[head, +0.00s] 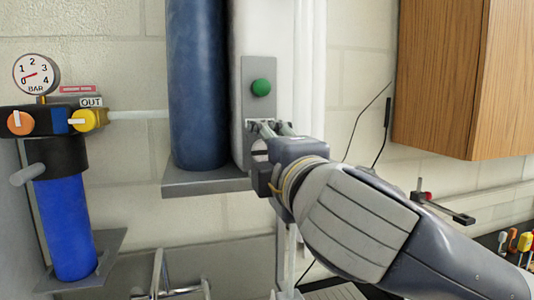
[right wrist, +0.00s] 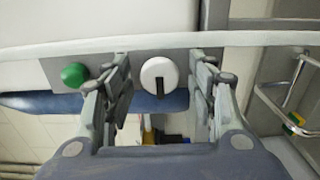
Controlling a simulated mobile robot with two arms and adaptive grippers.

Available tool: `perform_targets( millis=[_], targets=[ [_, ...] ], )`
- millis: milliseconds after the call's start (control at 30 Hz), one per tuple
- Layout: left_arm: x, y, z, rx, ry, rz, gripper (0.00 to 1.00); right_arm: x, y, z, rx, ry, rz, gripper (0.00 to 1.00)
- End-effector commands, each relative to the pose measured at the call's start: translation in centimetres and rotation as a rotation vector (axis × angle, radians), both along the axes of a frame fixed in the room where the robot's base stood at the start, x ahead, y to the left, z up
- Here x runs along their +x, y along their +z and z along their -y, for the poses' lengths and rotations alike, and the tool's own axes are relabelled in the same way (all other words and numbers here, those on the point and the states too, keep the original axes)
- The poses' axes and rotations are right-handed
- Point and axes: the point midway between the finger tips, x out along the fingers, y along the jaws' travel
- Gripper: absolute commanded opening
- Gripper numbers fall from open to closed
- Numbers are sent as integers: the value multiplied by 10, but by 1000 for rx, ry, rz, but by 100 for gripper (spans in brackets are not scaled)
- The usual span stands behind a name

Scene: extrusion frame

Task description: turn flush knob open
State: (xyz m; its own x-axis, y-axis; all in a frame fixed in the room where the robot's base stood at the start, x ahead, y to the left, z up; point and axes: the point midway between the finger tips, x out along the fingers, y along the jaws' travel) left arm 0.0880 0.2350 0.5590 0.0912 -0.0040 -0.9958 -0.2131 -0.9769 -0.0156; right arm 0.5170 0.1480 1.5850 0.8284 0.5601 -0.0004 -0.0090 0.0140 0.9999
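The flush knob (right wrist: 159,75) is a round white knob with a dark slot, in the right wrist view. It sits on a grey plate (head: 258,72) on the white upright, on the same plate as a green button (head: 262,87). My right gripper (head: 269,128) is open, and in the right wrist view its fingers (right wrist: 161,72) stand on either side of the knob with gaps. Whether the fingertips reach level with the knob's face is hard to tell. In the head view the gripper mostly hides the knob. My left gripper is not in view.
A blue cylinder (head: 197,90) stands on a grey shelf (head: 205,183) left of the plate. Further left are a pressure gauge (head: 36,73), a yellow knob (head: 84,119) and a blue filter bowl (head: 67,225). A wooden cabinet (head: 440,75) hangs at right.

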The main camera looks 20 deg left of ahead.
Motion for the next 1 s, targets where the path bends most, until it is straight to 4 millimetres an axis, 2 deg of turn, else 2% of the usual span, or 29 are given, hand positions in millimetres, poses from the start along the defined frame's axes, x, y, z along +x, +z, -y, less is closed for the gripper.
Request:
perform_targets(
  millis=[233, 367, 800, 1000],
  targets=[
    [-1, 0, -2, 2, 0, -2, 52, -1, 0, 1, 1, 0, -1, 53],
    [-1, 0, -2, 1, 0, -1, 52, -9, 1, 6, 2, 1, 1, 53],
    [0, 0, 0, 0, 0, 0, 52, -76, 0, 51, 1, 1, 3, 53],
    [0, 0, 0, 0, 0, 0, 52, -96, 1, 64, 1, 1, 2, 53]
  ],
)
